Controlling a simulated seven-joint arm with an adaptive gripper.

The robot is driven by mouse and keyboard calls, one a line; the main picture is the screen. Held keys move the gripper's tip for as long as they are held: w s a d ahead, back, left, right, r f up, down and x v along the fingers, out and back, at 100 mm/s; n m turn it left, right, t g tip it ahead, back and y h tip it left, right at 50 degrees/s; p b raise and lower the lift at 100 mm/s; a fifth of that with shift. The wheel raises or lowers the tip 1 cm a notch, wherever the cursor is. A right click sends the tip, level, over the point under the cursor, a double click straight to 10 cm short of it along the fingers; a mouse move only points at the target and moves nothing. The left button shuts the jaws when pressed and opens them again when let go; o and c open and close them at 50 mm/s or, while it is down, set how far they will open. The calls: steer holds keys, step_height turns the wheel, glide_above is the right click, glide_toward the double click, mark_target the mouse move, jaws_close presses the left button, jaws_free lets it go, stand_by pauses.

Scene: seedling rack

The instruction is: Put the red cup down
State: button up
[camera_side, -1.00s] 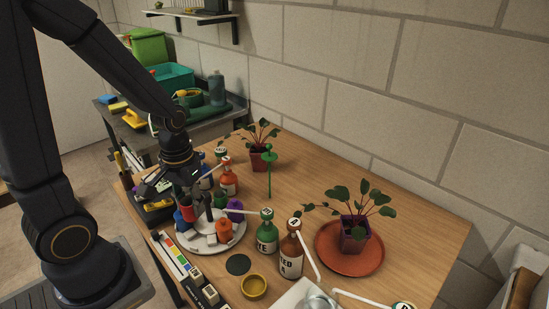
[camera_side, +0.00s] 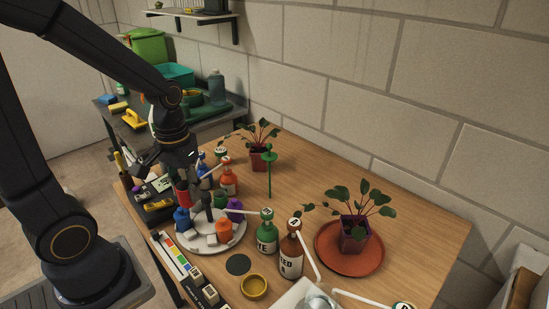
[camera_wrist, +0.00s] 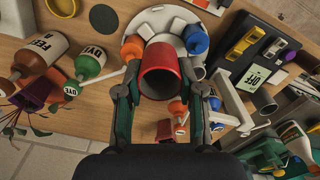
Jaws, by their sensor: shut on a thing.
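The red cup (camera_side: 183,197) is held in my gripper (camera_side: 181,181) above the left part of the round white tray (camera_side: 207,252) in the side view. In the wrist view the red cup (camera_wrist: 160,76) lies between the two fingers of my gripper (camera_wrist: 157,88), which are shut on it. Its open mouth faces the wrist camera. In the side view the cup's top is hidden by the fingers, and I cannot tell the exact gap below it.
A dark disc (camera_side: 238,264) and a yellow dish (camera_side: 253,287) lie in front of the tray. A green bottle (camera_side: 267,234) and a brown bottle (camera_side: 291,252) stand right of it. A potted plant stands on a terracotta saucer (camera_side: 374,262). Bare wood shows behind the bottles.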

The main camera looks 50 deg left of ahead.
steer(key=shift+w+r, duration=0.25)
steer(key=shift+r, duration=0.05)
steer(key=w+d, duration=0.4)
steer(key=w, duration=0.9)
steer(key=w+d, duration=0.4)
steer(key=w, duration=0.8)
steer(key=f, duration=1.6)
steer(key=shift+w+f, duration=0.15)
steer(key=shift+w, duration=0.05)
steer(key=shift+f, duration=0.15)
steer(key=o, duration=1.2)
